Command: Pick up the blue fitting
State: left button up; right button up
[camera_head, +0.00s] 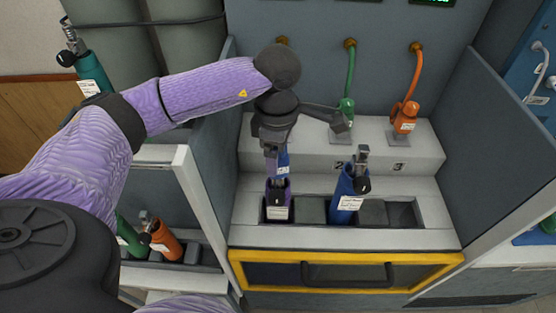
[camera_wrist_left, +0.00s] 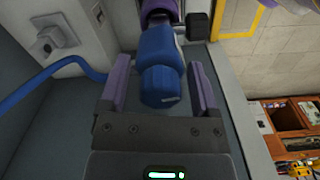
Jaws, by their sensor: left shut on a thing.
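The blue fitting (camera_head: 283,160) shows only in part in the head view, under my left gripper (camera_head: 276,155) and largely hidden by it. In the left wrist view the blue fitting (camera_wrist_left: 163,85) is large and sits between the two purple fingers of my left gripper (camera_wrist_left: 158,72), which is shut on it. A blue hose (camera_wrist_left: 60,68) runs off to the left there. In the head view the gripper is above a purple cylinder (camera_head: 278,193) with a white label. I cannot tell whether the fitting touches that cylinder. My right gripper is out of view.
A tilted blue cylinder (camera_head: 347,190) stands in the bench rack right of the gripper. A green fitting (camera_head: 345,108) and an orange fitting (camera_head: 404,117) rest on the bench ledge with hoses. Side panels close in the bench. Green and orange cylinders (camera_head: 165,240) stand lower left.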

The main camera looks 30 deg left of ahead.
pick_arm(q)
grip_shut()
notch_tip(320, 180, up, 10)
jog(key=shift+r+p, duration=0.1)
jog(key=shift+p, duration=0.9)
